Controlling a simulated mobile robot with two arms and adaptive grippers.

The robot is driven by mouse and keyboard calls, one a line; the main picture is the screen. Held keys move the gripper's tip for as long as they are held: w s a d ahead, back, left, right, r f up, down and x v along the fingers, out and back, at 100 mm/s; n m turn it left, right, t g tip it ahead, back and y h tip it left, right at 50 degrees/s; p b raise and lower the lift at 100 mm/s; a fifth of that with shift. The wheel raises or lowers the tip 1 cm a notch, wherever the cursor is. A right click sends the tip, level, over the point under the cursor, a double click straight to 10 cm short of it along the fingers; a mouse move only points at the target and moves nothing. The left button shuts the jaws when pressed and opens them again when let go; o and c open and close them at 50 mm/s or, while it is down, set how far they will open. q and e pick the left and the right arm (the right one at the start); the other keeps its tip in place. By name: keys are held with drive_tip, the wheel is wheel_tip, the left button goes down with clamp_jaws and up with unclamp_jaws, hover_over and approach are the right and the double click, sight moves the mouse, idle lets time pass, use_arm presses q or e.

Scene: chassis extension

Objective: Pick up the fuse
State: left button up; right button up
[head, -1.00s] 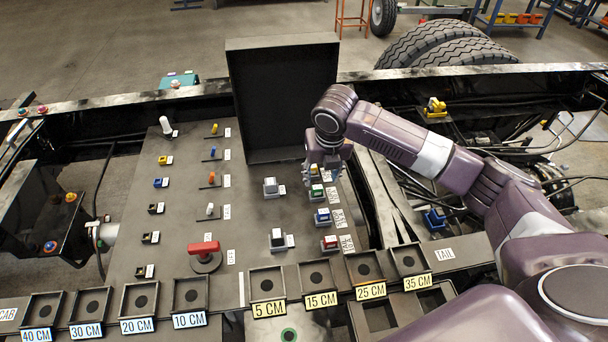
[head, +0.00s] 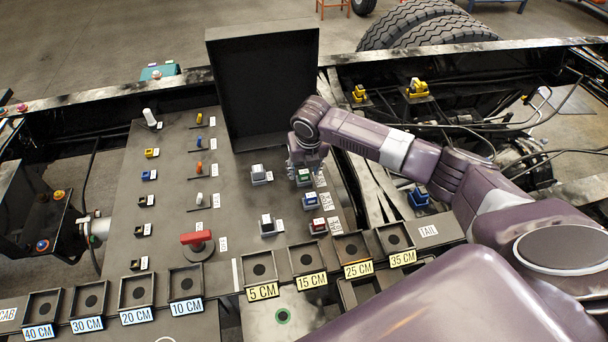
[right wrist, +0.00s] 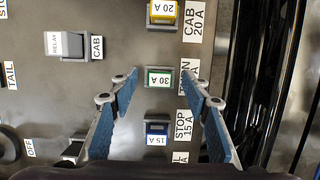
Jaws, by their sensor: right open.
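A row of fuses stands on the panel. The green 30 A fuse (right wrist: 159,78) is in the middle of the right wrist view, and it shows in the head view (head: 304,178) just below the gripper. A yellow 20 A fuse (right wrist: 163,12) is above it and a blue 15 A fuse (right wrist: 157,128) below it in the wrist view. A red fuse (head: 318,226) shows in the head view. My right gripper (right wrist: 163,87) is open and empty, its fingers on either side of the green fuse in the picture; I cannot tell the height gap. My left gripper is not in view.
Relays (head: 260,174) stand left of the fuses. An upright black lid-like panel (head: 265,85) stands behind the gripper. A red switch (head: 197,238) is on the left, and labelled square trays (head: 260,268) line the front.

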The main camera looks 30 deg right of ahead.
drive_tip(key=c, duration=1)
drive_tip(key=shift+o, duration=0.2)
drive_tip(key=shift+r, duration=0.1)
